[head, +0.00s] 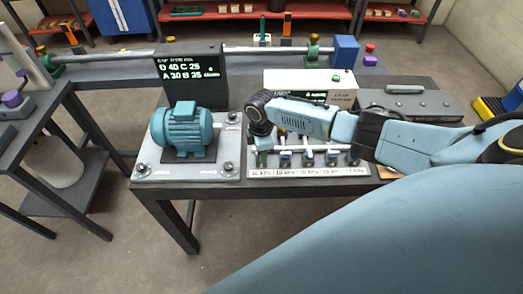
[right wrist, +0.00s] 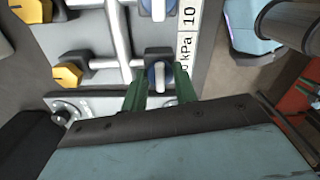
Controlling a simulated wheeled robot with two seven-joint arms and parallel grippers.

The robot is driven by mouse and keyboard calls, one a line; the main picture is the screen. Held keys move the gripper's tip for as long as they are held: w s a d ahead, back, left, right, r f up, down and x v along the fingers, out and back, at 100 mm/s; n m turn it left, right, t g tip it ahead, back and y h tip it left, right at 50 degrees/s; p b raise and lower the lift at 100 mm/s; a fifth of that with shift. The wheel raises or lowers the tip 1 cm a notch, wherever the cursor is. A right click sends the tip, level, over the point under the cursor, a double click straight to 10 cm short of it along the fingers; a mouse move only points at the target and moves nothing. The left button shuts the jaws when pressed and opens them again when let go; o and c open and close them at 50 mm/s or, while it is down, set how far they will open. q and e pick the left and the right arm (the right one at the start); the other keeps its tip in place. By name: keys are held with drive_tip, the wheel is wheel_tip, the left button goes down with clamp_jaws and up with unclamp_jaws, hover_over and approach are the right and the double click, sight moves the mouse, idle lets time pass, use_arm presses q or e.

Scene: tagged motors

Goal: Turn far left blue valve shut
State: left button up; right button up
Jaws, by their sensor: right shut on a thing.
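In the head view a row of blue valves sits on a pale panel (head: 308,172) at the table's front. My right arm comes in from the right above it, with my right gripper (head: 262,145) pointing down at the row's left end. In the right wrist view the green fingers of my right gripper (right wrist: 160,97) stand on both sides of the far left blue valve (right wrist: 158,75), shut on its white handle. The handle runs up and down in that picture. A second blue valve (right wrist: 155,8) shows at the top edge. My left gripper is not in view.
A teal motor (head: 184,130) on a grey plate stands just left of the panel. A black display (head: 190,75) and a white box (head: 310,87) stand behind. Pipes and yellow fittings (right wrist: 68,75) lie close beside the gripped valve.

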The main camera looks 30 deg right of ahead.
drive_tip(key=o, duration=1)
drive_tip(key=shift+c, duration=0.2)
wheel_tip(320, 180, up, 14)
drive_tip(key=shift+f+p, duration=0.25)
drive_tip(key=shift+p, duration=0.1)
